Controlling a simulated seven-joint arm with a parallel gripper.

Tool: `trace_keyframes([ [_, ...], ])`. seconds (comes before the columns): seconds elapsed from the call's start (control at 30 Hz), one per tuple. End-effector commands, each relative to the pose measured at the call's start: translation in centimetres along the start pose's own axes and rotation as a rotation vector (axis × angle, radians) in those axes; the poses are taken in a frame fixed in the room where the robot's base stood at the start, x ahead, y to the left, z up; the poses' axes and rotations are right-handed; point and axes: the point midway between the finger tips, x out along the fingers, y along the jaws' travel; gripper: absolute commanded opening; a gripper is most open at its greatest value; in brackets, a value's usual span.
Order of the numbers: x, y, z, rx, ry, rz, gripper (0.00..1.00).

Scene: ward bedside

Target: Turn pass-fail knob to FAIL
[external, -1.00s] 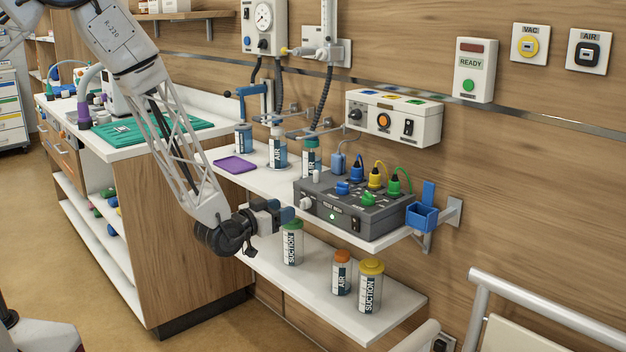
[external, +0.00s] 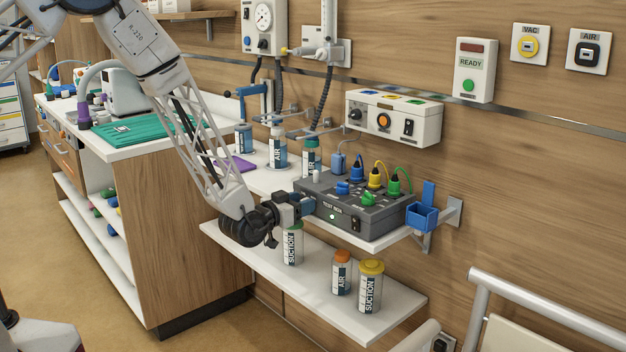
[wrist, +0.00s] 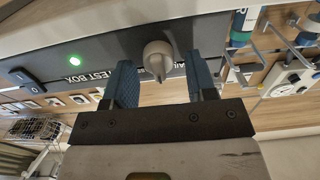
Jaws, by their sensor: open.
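The grey test box (external: 345,208) stands on the upper shelf with a lit green light on its front. In the wrist view, the pale pass-fail knob (wrist: 157,55) sticks out of the box's dark front (wrist: 110,62). Its narrow pointed end faces the bottom of the picture. My gripper (wrist: 162,80) is open, with one blue finger on each side of the knob and visible gaps between. In the external view, my gripper (external: 306,204) is at the left end of the box's front and hides the knob. PASS and FAIL marks are not readable.
A black rocker switch (wrist: 24,76) is on the same front. Blue, yellow and green plugs with cables are on top of the box. A SUCTION jar (external: 292,245) stands just below my gripper. A blue holder (external: 422,215) is at the box's right.

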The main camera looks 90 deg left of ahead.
Motion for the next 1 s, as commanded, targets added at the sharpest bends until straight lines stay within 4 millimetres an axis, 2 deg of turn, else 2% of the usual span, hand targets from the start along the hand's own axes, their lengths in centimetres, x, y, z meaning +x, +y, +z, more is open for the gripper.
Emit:
trace_keyframes([
  [0.1, -0.01, 0.0, 0.0, 0.0, 0.0, 0.0, 0.5],
  [0.3, -0.02, 0.0, 0.0, 0.0, 0.0, 0.0, 0.19],
  [0.4, -0.02, 0.0, 0.0, 0.0, 0.0, 0.0, 0.07],
  [0.73, -0.01, -0.03, -0.02, -0.04, 0.0, 0.0, 0.07],
  [1.0, -0.05, -0.14, -0.04, -0.176, 0.001, 0.0, 0.07],
])
